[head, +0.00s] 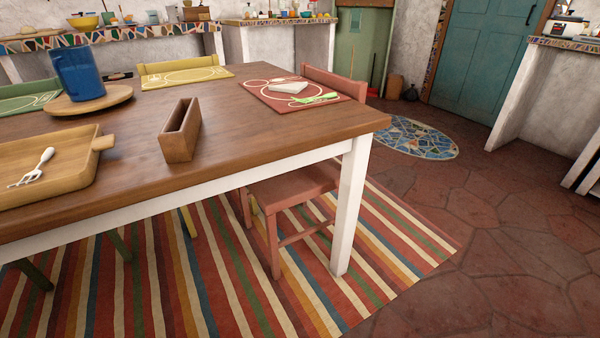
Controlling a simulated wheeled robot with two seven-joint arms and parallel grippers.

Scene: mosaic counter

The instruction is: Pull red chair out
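The red chair (292,188) stands at the right end of the wooden table (240,129). Its seat and front legs show under the tabletop, and the top of its backrest (335,82) rises above the table's far right edge. The table's white leg (350,205) stands in front of part of the seat. The middle of the chair is hidden by the tabletop. Neither of my grippers is in the head view.
On the table are a red placemat (263,93), a blue pitcher (80,74), a wooden box (181,130) and a tray (75,176). A striped rug (225,270) lies underneath. Stone floor (455,200) is open to the right, with a mosaic oval (415,138) near a teal door (485,60).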

